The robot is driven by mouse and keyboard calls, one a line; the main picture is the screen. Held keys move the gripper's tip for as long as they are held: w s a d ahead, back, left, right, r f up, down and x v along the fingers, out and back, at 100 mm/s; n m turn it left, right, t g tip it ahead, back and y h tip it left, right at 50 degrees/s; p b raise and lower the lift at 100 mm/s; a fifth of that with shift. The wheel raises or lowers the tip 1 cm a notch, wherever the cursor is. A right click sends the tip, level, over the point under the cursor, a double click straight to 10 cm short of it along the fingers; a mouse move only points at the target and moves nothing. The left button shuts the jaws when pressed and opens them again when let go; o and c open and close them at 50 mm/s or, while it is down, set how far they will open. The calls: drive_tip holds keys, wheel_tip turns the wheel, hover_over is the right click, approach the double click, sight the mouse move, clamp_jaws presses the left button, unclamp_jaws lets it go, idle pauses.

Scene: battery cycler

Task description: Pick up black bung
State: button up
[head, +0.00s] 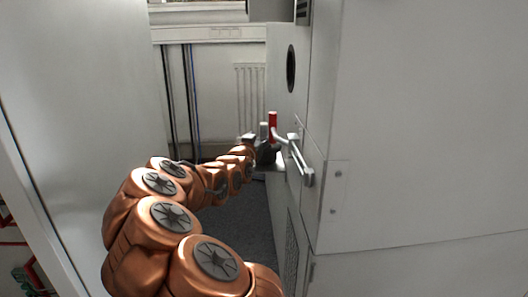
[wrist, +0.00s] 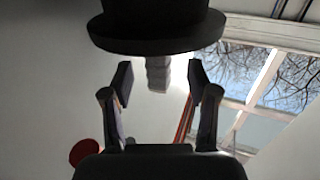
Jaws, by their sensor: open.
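A black, hat-shaped bung (wrist: 155,28) with a wide rim fills the top of the wrist view, its upper part cut off by the frame edge. My gripper (wrist: 160,78) is open, its two fingers apart below the rim. The bung is not between the fingers in that view. A grey stepped piece shows behind the rim, between the fingertips. In the head view, my gripper (head: 264,152) is at the far end of the arm, beside the cabinet. It is small and dark there, and I cannot make out the bung.
A white cabinet (head: 425,130) stands on the right, with a dark round spot (head: 291,68) on its side. A bar handle (head: 301,160) and a red upright cylinder (head: 272,124) are close to my gripper. A pale panel (head: 85,110) bounds the left of the narrow gap.

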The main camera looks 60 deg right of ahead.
sight(262, 134)
drive_tip(key=shift+b+x, duration=0.4)
drive_tip(key=shift+x, duration=1.5)
drive_tip(key=shift+r, duration=0.15)
clamp_jaws()
